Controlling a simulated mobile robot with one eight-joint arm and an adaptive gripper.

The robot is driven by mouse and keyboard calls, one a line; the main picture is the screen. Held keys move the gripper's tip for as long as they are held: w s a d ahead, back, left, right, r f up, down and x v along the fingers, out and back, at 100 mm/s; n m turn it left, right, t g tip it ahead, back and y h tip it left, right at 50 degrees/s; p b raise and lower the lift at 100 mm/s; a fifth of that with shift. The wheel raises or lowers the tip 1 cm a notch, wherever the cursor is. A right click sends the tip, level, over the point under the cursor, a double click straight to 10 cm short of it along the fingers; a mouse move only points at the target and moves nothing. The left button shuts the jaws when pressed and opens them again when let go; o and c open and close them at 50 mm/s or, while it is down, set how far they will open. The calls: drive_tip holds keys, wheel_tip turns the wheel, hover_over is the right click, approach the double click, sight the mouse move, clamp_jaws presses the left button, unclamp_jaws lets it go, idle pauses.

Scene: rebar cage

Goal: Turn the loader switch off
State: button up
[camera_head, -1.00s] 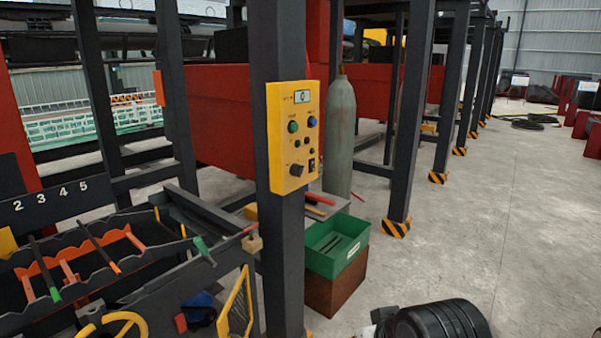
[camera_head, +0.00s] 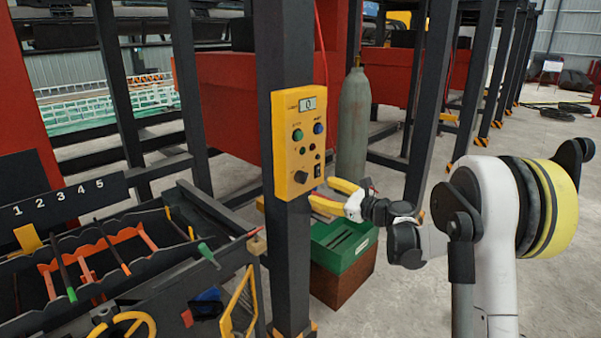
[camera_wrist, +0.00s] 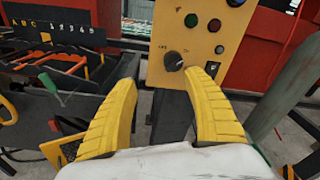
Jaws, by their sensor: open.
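The yellow control panel (camera_head: 300,142) is mounted on a dark upright post. It has a small display reading 0, a green button, a blue button, a small black switch (camera_head: 317,169) and a black rotary knob (camera_head: 300,177) at its lower left. In the wrist view the knob (camera_wrist: 174,61) sits on the panel just beyond the space between my fingers. My gripper (camera_head: 322,193) has yellow fingers and is open and empty, just right of the panel's lower edge. In the wrist view my gripper (camera_wrist: 162,80) has its fingers spread on either side, apart from the knob.
A grey gas cylinder (camera_head: 354,120) stands behind the panel's right side. A green bin (camera_head: 343,245) on a brown box sits below my gripper. A rack of rods (camera_head: 90,265) and a yellow handwheel (camera_head: 124,326) lie left of the post. Floor on the right is open.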

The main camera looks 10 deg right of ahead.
sight(306, 180)
drive_tip(key=w+a, duration=0.1)
drive_tip(key=w, duration=0.2)
drive_tip(key=w+a+m+b, duration=0.1)
drive_tip(key=w, duration=0.3)
drive_tip(key=w+a+m+t+b, duration=0.1)
drive_tip(key=w, duration=0.2)
drive_tip(key=shift+w+a+f, duration=0.35)
drive_tip(key=shift+w+a, duration=0.05)
drive_tip(key=c, duration=1.2)
